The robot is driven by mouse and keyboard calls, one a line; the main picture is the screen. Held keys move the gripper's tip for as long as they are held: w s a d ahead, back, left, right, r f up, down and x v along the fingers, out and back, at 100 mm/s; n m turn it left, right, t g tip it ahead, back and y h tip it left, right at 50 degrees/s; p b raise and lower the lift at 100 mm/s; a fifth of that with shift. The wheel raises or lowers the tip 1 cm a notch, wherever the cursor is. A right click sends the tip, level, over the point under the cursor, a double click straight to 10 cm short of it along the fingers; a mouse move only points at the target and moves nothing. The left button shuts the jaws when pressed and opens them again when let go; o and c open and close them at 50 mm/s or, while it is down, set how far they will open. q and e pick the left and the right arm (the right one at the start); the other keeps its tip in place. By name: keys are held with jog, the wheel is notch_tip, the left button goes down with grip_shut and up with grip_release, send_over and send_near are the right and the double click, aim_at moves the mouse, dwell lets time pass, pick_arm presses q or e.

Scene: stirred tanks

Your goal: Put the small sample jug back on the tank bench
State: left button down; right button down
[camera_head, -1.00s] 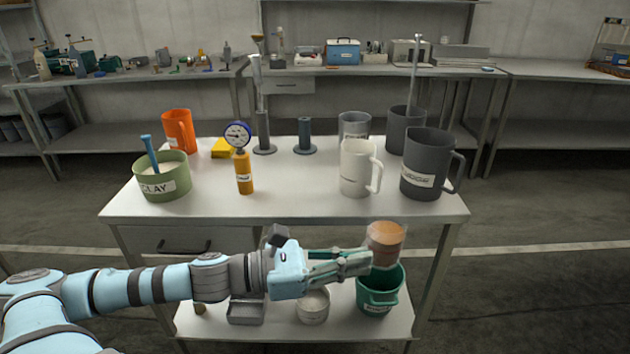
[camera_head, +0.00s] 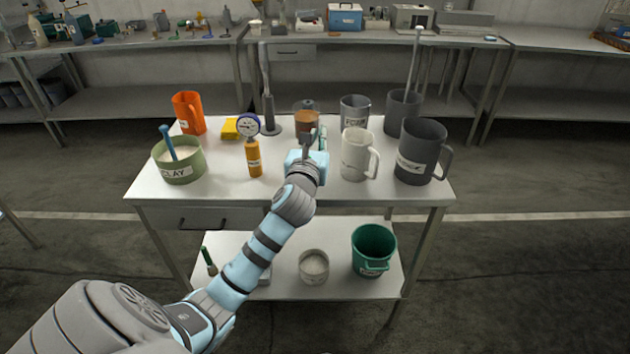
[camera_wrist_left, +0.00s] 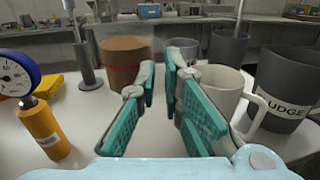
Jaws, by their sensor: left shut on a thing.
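The small sample jug (camera_head: 306,119), clear-walled with brown contents, is at the back middle of the tank bench (camera_head: 222,186). My left gripper (camera_head: 314,141) reaches over the bench from the front and is shut on the jug, on its near side. In the left wrist view the jug (camera_wrist_left: 122,64) is upright, ahead and left of the fingers (camera_wrist_left: 162,78). The grip point itself is partly hidden. I cannot tell whether the jug's base touches the bench. My right gripper is not in view.
A white jug (camera_head: 354,158) and a dark grey jug (camera_head: 418,157) stand to the right. A yellow bottle with a gauge (camera_head: 254,160) and a green clay tub (camera_head: 180,166) stand left. A stirrer stand (camera_head: 270,118) is close left of the sample jug. A green bucket (camera_head: 373,248) sits below.

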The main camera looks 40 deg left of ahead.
pick_arm(q)
notch_tip(320, 180, down, 12)
jog(key=b, duration=0.5)
jog(key=shift+f, duration=0.15)
jog(key=c, duration=1.7)
grip_release()
